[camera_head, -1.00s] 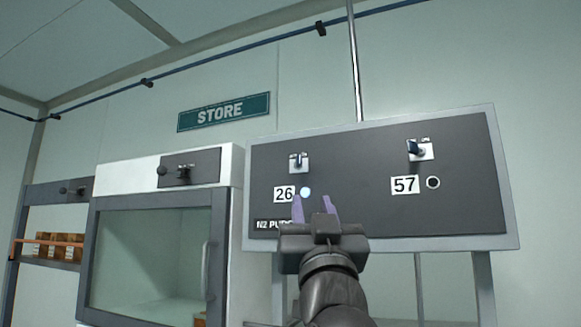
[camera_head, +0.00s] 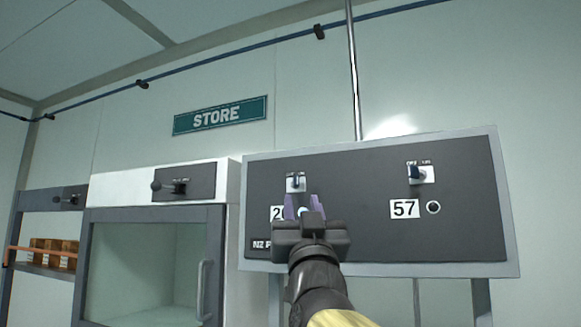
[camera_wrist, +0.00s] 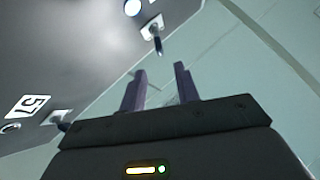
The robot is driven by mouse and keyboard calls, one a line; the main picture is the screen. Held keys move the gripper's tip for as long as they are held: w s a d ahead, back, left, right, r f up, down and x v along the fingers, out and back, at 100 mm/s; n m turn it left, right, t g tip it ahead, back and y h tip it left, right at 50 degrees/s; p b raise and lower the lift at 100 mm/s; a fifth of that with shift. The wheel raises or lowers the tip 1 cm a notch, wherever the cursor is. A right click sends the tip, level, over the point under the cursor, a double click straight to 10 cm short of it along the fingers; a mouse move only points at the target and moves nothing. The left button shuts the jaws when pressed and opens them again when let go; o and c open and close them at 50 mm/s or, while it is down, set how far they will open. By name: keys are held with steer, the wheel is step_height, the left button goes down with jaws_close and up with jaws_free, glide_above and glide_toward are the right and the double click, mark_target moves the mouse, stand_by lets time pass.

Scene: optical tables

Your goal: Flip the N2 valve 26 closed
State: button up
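The valve 26 (camera_head: 296,182) is a small dark blue lever on a white plate on the grey panel; its lever looks about upright. In the wrist view the same lever (camera_wrist: 158,44) sticks out beyond the fingertips, near the gap between them. My gripper (camera_head: 303,204) is just below the valve in the head view, with its purple fingers apart and nothing between them. The wrist view also shows the gripper (camera_wrist: 160,68) open. A pale lit indicator (camera_wrist: 132,7) is beside the lever. The gripper partly hides the 26 label (camera_head: 277,213) and the N2 label (camera_head: 261,244).
A glass-fronted cabinet (camera_head: 150,265) with a knob stands at left under a STORE sign (camera_head: 220,116).

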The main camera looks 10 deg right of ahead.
mark_target(297, 180)
steer(key=p+x, duration=0.5)
steer(key=x, duration=0.3)
steer(key=shift+s+r+p, duration=0.1)
steer(key=shift+r+p, duration=0.05)
steer(key=shift+p, duration=0.2)
steer(key=shift+w+r+p, duration=0.35)
steer(key=shift+w+p, duration=0.1)
steer(key=shift+w, duration=0.1)
jaws_close()
